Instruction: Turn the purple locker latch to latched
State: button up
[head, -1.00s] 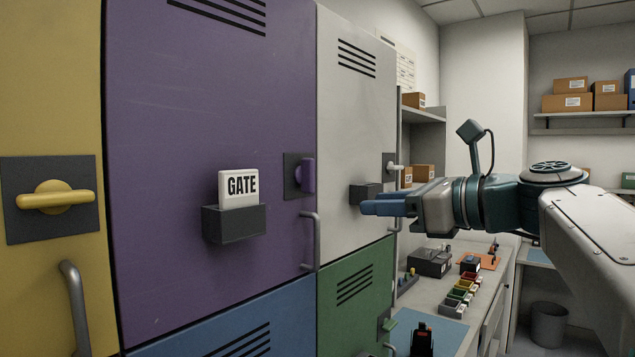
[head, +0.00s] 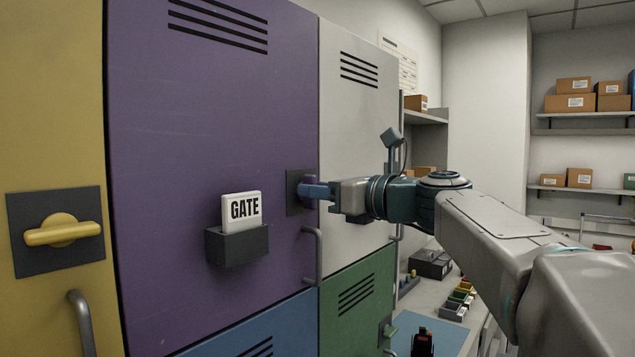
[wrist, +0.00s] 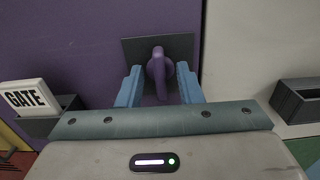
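The purple locker door (head: 210,120) carries a purple latch (head: 308,180) on a dark square plate near its right edge. In the wrist view the latch (wrist: 158,68) has its handle upright in the picture. My gripper (head: 304,190) is at the latch, coming from the right. In the wrist view the blue fingers of my gripper (wrist: 158,80) are open, one on each side of the handle. A narrow gap shows beside each finger, so the fingers do not appear closed on it. In the head view the fingers hide part of the latch.
A grey pocket (head: 237,246) with a GATE card (head: 241,210) is left of the latch. A bar handle (head: 316,255) sits just below it. A white locker (head: 355,120) is to the right, a yellow one (head: 50,120) to the left.

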jog(key=shift+w+a, duration=0.2)
jog(key=shift+a, duration=0.05)
grip_shut()
jog(key=shift+s+a+f+n+b, duration=0.1)
jog(key=shift+n+b, duration=1.95)
jog(key=shift+n, duration=0.95)
jog(key=shift+s+a+f+n+b, duration=0.15)
jog(key=shift+n+b, duration=1.85)
jog(key=shift+n, duration=1)
jog(key=shift+w+d+f+n+b, duration=0.1)
jog(key=shift+n+b, duration=1.95)
jog(key=shift+n, duration=0.95)
